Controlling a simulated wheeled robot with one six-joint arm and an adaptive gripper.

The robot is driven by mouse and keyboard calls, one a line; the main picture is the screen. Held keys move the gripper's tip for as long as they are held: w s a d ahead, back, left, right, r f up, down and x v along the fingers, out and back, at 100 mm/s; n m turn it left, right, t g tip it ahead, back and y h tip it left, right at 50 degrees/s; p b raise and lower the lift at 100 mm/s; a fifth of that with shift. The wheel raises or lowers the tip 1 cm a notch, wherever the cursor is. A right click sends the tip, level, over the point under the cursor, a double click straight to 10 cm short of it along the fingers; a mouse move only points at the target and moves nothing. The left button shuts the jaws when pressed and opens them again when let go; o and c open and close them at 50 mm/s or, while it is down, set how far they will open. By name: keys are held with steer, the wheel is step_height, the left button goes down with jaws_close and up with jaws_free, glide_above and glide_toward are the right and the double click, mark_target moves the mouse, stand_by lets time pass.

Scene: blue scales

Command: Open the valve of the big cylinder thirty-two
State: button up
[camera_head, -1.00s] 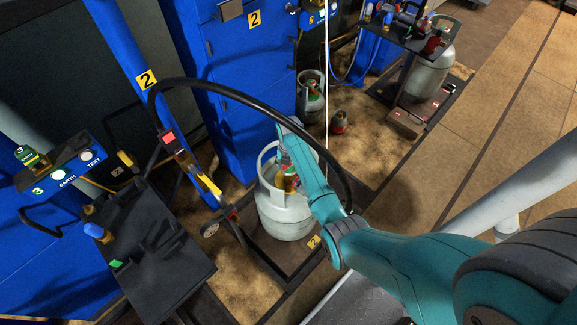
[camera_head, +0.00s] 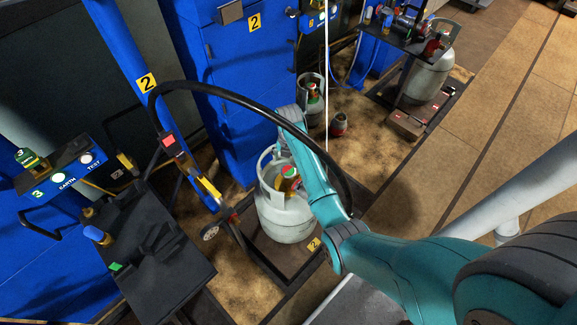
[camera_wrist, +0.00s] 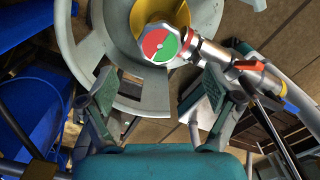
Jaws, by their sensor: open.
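The big cylinder (camera_head: 284,224) is a pale grey gas bottle with an open collar, standing upright on the scale marked 2. Its collar (camera_wrist: 95,30) fills the upper left of the wrist view. The valve's round red and green handwheel (camera_wrist: 160,45) sits on a yellow neck inside the collar. A silver fitting with an orange-red lever (camera_wrist: 248,65) runs right from it. My gripper (camera_wrist: 155,88) is open and empty, with its fingers apart below the handwheel in the picture, not closed on it. In the head view my arm hides part of the cylinder's collar and valve.
A black hose (camera_head: 250,101) arches over the cylinder from the blue post (camera_head: 125,50). A dark stand (camera_head: 160,250) is at the left. A smaller cylinder (camera_head: 311,105) stands behind, beside the blue cabinet. Another large cylinder (camera_head: 425,82) stands at the upper right. Open floor lies at the right.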

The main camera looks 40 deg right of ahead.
mark_target(289, 170)
steer(key=shift+r, duration=2.7)
